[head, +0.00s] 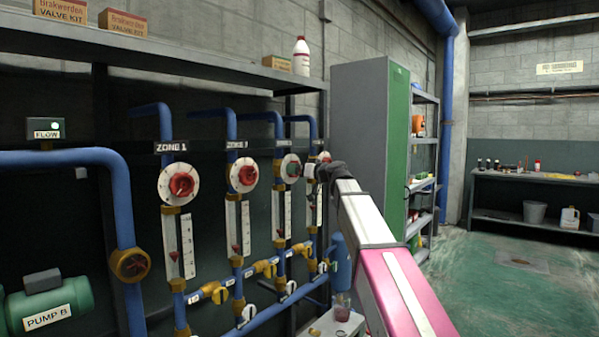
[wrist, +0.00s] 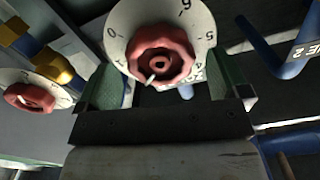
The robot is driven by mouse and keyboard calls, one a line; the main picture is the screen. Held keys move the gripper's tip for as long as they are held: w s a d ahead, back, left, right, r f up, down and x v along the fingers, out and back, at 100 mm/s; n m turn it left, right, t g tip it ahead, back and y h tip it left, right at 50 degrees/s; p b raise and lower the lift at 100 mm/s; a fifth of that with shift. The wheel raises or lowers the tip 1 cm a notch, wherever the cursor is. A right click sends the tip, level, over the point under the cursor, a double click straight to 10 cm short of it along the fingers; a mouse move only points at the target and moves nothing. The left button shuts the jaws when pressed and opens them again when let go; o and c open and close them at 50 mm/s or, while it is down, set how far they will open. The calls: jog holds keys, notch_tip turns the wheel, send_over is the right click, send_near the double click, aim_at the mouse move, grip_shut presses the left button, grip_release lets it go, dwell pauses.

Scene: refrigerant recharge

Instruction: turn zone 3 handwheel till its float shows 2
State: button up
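The zone 3 handwheel (head: 293,169), a red knob on a white numbered dial, is third in the row in the head view. In the wrist view the red handwheel (wrist: 160,54) sits ahead, roughly between my fingers, with a white mark toward the lower left. My gripper (head: 309,171) is at the wheel; in the wrist view my gripper (wrist: 163,82) is open, one green-padded finger on each side. I cannot tell whether the fingers touch it. The zone 3 sight tube (head: 281,213) hangs below with a small red float low in it; its scale is unreadable.
The zone 1 handwheel (head: 181,185) and zone 2 handwheel (head: 243,175) stand to the left. The fourth handwheel (wrist: 30,96) is close on the left in the wrist view. Blue pipes and yellow valves (head: 265,268) run below. A green cabinet (head: 372,140) stands behind my arm.

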jog(key=shift+d, duration=0.1)
jog(key=v, duration=0.6)
jog(key=shift+s+d, duration=0.25)
jog(key=shift+d, duration=0.05)
jog(key=s+d+f+m+g+h, duration=0.2)
jog(key=s+f, duration=0.1)
jog(key=f, duration=1)
jog(key=s+d+f+m+g+h, duration=0.1)
jog(key=s+d+f+h, duration=0.15)
jog(key=f, duration=0.95)
jog(key=s+d+f+m+g+h, duration=0.2)
jog(key=s+f+h, duration=0.1)
jog(key=f, duration=1)
jog(key=s+d+f+m+g+h, duration=0.1)
jog(key=s+d+f+g+h, duration=0.2)
jog(key=s+f, duration=0.7)
jog(key=s+d+f+m+g+h, duration=0.2)
jog(key=s+d+f+g+h, duration=0.1)
jog(key=s+d+f, duration=0.5)
notch_tip(320, 180, down, 5)
jog(key=s, duration=0.3)
jog(key=shift+h, duration=0.35)
